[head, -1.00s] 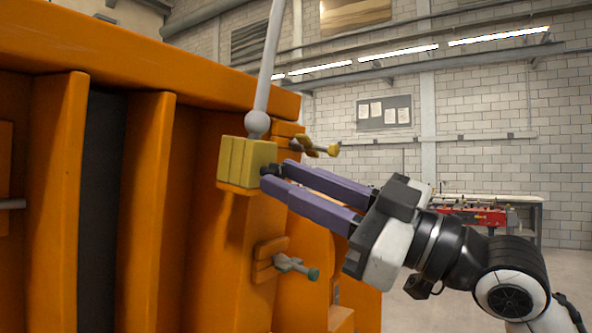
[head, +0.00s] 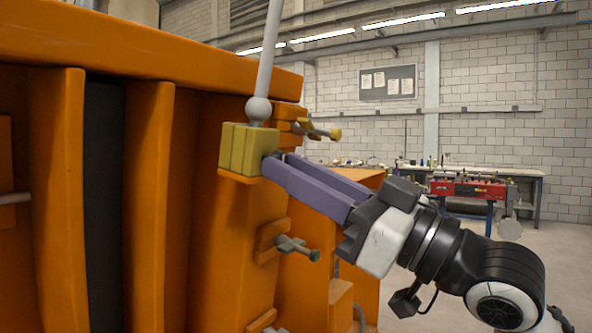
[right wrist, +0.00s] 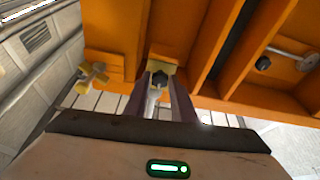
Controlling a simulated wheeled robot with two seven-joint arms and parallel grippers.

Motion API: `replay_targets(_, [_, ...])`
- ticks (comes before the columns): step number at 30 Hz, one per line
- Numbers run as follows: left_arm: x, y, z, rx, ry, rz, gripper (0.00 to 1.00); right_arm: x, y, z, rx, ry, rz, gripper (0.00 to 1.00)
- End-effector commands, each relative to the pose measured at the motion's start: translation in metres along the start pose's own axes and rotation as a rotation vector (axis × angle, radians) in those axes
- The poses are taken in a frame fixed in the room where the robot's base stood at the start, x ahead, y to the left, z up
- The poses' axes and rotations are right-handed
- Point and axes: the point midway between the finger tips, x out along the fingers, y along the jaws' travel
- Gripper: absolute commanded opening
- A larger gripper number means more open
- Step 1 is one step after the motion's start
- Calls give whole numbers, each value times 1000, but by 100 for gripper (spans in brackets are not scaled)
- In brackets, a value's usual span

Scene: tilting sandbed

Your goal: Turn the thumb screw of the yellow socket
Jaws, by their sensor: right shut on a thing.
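The yellow socket (head: 247,149) is a block on the side of the orange sandbed, with a grey ball and pale rod (head: 264,70) standing in its top. Its thumb screw is mostly hidden by my fingers in the head view. In the right wrist view, a grey screw with a dark end (right wrist: 158,84) shows between my purple fingers, in front of the yellow socket (right wrist: 164,66). My right gripper (head: 271,166) is shut on this thumb screw, at the right side of the socket. My left gripper is not in view.
A yellow-tipped clamp screw (head: 318,130) sticks out close above my right fingers. A green-tipped one (head: 298,247) sticks out below them. The orange sandbed (head: 150,62) fills the left side. A workbench (head: 520,171) stands far back, with open floor before it.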

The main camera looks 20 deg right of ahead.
Motion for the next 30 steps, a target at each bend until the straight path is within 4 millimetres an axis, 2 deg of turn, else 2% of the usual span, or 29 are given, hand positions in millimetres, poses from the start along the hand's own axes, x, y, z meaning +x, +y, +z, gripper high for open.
replay_targets(5, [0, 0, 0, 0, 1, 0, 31, 0, 0, 1, 0, -2, -1, 1])
replay_targets(6, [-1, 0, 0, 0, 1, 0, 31, 0, 0, 1, 0, -2, -1, 25])
replay_targets(9, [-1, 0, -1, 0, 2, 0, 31, 0, 0, 1, -1, -2, -1, 41])
replay_targets(20, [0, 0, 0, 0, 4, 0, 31, -5, 0, 1, -2, -1, 1, 41])
replay_targets(23, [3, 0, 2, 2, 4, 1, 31, -17, 1, 3, -3, -2, 2, 41])
replay_targets(30, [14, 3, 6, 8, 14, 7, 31, -66, 1, 6, -4, -6, 4, 41])
